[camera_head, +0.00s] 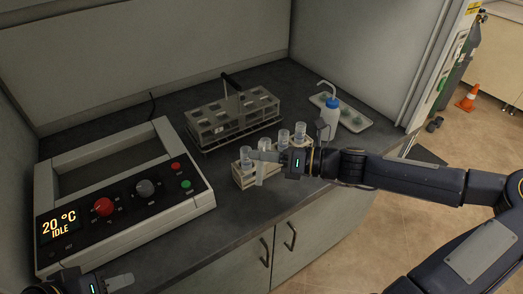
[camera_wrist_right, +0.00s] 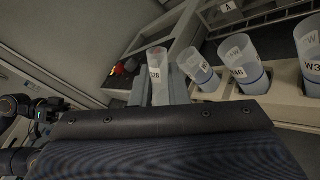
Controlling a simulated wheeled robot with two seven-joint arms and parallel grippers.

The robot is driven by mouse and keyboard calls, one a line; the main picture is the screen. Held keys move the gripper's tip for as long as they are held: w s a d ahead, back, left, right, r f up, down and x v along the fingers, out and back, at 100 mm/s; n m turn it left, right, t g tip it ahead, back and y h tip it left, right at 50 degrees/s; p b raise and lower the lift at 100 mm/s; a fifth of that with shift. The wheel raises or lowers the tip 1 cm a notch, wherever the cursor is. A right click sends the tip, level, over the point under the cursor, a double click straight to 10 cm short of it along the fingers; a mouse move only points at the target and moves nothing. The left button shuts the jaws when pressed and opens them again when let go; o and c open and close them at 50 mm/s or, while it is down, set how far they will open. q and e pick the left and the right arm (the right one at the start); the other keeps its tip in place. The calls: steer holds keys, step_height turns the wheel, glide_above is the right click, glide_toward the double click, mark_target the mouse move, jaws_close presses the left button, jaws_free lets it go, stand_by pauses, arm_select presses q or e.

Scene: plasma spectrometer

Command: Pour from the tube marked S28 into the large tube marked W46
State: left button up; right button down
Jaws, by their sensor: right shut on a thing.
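My right gripper (camera_head: 265,156) is shut on the clear tube marked S28 (camera_wrist_right: 157,68), in front of the wooden rack (camera_head: 243,181). In the right wrist view the tube stands between the fingers, its label partly readable. A large clear tube whose label ends in 46 (camera_wrist_right: 238,74) stands in the rack, to the right of the held tube in that view. It holds a bluish liquid. The held tube is apart from it. My left gripper (camera_head: 121,282) is at the bottom left, far from the rack; its finger opening is unclear.
Other tubes (camera_wrist_right: 200,74) (camera_wrist_right: 311,52) stand in the same rack beside the 46 tube. Behind are a metal rack (camera_head: 213,133), a wash bottle (camera_head: 331,116) and a tray (camera_head: 354,122). A heater box (camera_head: 182,203) reading 20 °C, IDLE fills the left.

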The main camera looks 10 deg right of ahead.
steer(key=shift+w+d+f+m+g+p, duration=0.15)
steer(key=shift+w+m+p, duration=0.2)
steer(key=shift+m+p, duration=0.9)
steer(key=shift+w+d+r+m+g+p, duration=0.1)
steer(key=shift+w+m+g+p, duration=0.2)
steer(key=shift+p, duration=1.8)
steer(key=shift+w+d+f+m+g+p, duration=0.15)
steer(key=shift+w+m+p, duration=0.2)
steer(key=shift+m+p, duration=0.9)
steer(key=p, duration=0.3)
steer(key=shift+w+d+f+m, duration=0.15)
steer(key=shift+w+f+m, duration=0.1)
steer(key=shift+m, duration=0.05)
steer(key=m+p, duration=0.1)
steer(key=p, duration=0.2)
steer(key=shift+w+r+m, duration=0.1)
steer(key=shift+r+m, duration=0.2)
steer(key=shift+m, duration=0.1)
steer(key=shift+w+d+r+m+g+y, duration=0.15)
steer(key=shift+r+m+g, duration=0.15)
steer(key=shift+m, duration=0.65)
steer(key=shift+r+m+g+y, duration=0.15)
steer(key=shift+r+m+g, duration=0.15)
steer(key=shift+m, duration=0.65)
